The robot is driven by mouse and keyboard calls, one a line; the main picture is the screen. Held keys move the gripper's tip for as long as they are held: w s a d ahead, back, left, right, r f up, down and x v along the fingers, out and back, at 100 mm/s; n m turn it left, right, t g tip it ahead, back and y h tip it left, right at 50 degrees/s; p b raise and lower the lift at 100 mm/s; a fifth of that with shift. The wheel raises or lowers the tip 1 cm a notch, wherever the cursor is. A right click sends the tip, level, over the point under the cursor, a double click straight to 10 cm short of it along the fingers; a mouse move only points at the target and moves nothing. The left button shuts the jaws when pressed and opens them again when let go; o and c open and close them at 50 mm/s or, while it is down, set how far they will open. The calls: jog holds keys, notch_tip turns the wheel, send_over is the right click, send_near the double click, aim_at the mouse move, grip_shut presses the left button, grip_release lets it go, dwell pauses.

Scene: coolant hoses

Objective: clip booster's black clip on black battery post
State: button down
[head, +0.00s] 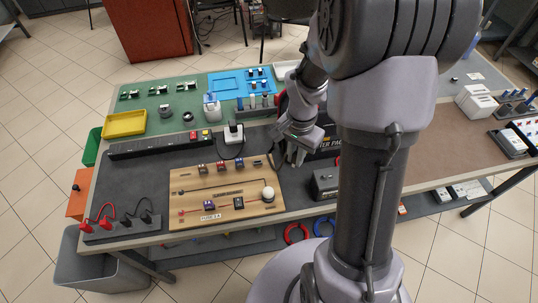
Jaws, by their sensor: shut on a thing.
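My gripper (296,157) is low over the right part of the dark mat, in front of the booster. It is shut on a small dark thing that looks like the black clip, mostly hidden by the fingers. The booster (328,145) is a black box with yellow and white lettering, partly hidden behind my gripper and arm. A dark grey box that looks like the battery (325,184) stands just right of and nearer than the gripper, its right side hidden by my arm. I cannot make out its posts. A thin dark cable (271,160) curves left of the gripper.
A wooden board (226,215) with small switches and a white knob lies left of the battery. A black power strip (140,148) and a white plug block (233,133) are behind it. Red and black leads (118,222) stand front left. My arm hides much of the right.

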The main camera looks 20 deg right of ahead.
jog(key=s+d+r+m+p, duration=0.2)
jog(key=s+d+m, duration=0.3)
jog(key=d+m, duration=0.35)
jog(key=f+b, duration=0.1)
jog(key=f, duration=0.1)
jog(key=a+f+b, duration=0.1)
jog(key=f+b, duration=0.1)
jog(key=shift+s+f, duration=0.1)
jog(key=shift+s, duration=0.05)
jog(key=shift+f+b, duration=0.45)
jog(key=shift+b, duration=0.15)
jog(key=shift+f+b, duration=0.3)
jog(key=shift+b, duration=0.1)
jog(key=shift+f+b, duration=0.2)
jog(key=shift+b, duration=0.1)
